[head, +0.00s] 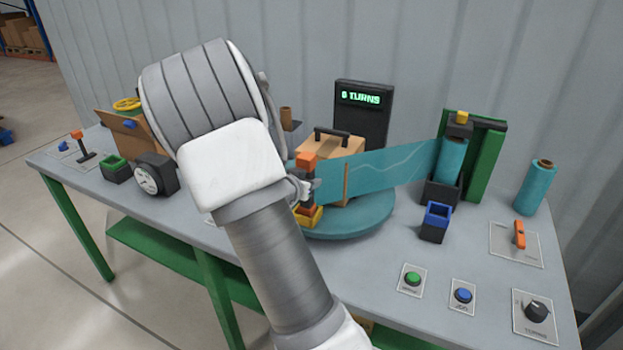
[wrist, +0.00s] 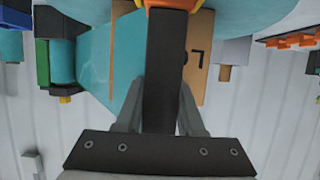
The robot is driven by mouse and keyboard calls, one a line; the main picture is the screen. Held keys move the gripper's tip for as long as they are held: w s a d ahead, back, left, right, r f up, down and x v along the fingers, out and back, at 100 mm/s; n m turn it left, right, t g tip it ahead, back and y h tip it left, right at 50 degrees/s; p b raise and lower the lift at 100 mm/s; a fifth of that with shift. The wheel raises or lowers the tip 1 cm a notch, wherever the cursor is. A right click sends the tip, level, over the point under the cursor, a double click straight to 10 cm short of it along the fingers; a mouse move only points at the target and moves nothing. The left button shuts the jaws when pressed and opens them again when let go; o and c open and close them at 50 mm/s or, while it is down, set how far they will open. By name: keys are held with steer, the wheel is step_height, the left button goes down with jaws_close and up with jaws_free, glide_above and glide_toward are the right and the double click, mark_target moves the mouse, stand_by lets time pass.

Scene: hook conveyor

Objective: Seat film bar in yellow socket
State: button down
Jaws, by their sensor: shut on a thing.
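The film bar (head: 306,189) is a dark upright bar with an orange top. My gripper (head: 304,187) is shut on it, coming from the left. The bar also shows in the wrist view (wrist: 165,70), between my gripper's fingers (wrist: 160,95). The yellow socket (head: 313,219) is at the front left edge of the teal turntable (head: 362,222), at the bar's lower end. I cannot tell whether the bar is inside the socket or just above it. Teal film (head: 390,169) stretches from near the bar to the roll (head: 453,158) on the right.
A cardboard box with a black handle (head: 332,150) stands on the turntable close behind the bar. Behind it, a display (head: 361,98) reads 6 TURNS. A blue socket (head: 435,218), buttons and a knob (head: 537,311) lie to the right. A gauge (head: 153,176) stands left.

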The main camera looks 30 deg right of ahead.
steer(key=shift+f+b, duration=0.35)
steer(key=shift+f, duration=0.2)
steer(key=shift+c, duration=2.2)
jaws_free()
